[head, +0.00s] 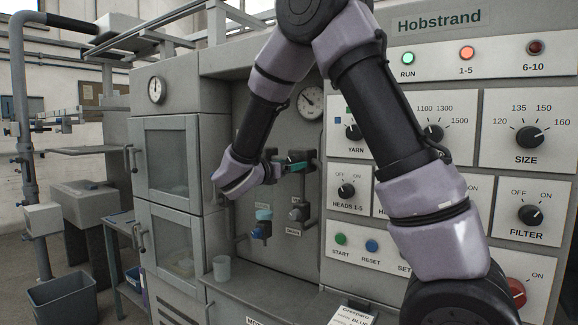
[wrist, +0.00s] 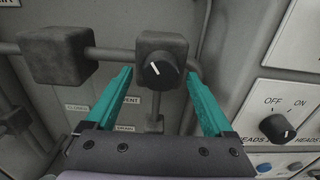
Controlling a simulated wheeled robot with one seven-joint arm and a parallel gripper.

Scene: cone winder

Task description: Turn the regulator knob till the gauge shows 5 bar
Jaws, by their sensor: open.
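The regulator knob (wrist: 159,72) is black with a white pointer line, on a grey block on a pipe. In the wrist view its line points to the upper left. My gripper (wrist: 158,78) is open, one teal finger on each side of the knob; I cannot tell whether they touch it. In the head view my gripper (head: 298,159) is at the pipes on the back panel, and the knob cannot be made out there. A round white gauge (head: 310,103) is above, partly beside my arm. Its needle is visible, but its numbers are too small to read.
Pipes and a second grey block (wrist: 55,58) lie left of the knob. The switch panel (head: 350,190) stands close on the right. Below are a blue valve handle (head: 261,231) and a cup (head: 221,268) on the ledge. Another dial (head: 157,90) is on the left cabinet.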

